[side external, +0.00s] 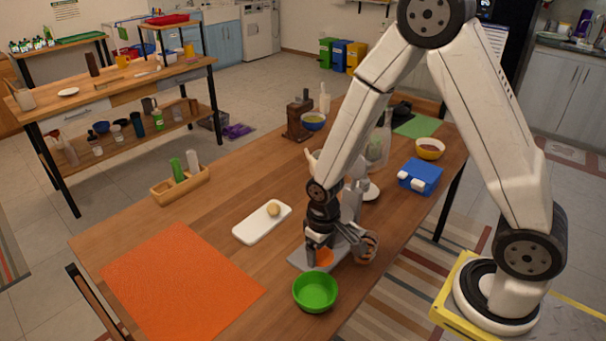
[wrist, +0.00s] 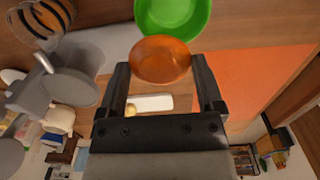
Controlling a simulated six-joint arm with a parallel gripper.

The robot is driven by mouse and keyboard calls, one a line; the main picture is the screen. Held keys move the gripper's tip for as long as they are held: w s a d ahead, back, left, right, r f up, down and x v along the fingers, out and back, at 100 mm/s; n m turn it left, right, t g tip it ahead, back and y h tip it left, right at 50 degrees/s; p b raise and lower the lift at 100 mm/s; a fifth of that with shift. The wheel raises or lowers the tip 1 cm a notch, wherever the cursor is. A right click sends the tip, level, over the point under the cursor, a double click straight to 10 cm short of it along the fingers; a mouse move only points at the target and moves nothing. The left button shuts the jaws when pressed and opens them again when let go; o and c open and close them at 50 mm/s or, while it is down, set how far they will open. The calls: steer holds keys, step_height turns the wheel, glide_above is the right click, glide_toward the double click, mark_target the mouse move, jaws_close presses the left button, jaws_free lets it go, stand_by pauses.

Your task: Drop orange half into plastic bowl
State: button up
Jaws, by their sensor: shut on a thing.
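The orange half (wrist: 160,58) is between the fingers of my gripper (wrist: 160,75), which is shut on it. In the side view, a bit of the orange half (side external: 323,257) shows below my gripper (side external: 322,252), over a grey base plate (side external: 303,259). The plastic bowl (side external: 315,291) is bright green and stands on the wooden table just in front of the gripper. In the wrist view, the green bowl (wrist: 172,14) is at the top edge, just beyond the orange half. I cannot tell how high the orange half is above the plate.
A glass container (side external: 368,247) and a grey press-like device (side external: 351,205) stand close to the gripper. A white board (side external: 255,228) with a round pale item lies left of it. An orange mat (side external: 180,280) covers the front left. A blue box (side external: 420,176) stands to the right.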

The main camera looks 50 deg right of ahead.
steer(key=shift+f, duration=2.5)
steer(key=o, duration=0.7)
steer(key=shift+c, duration=0.2)
steer(key=shift+r, duration=0.1)
steer(key=shift+r, duration=3.85)
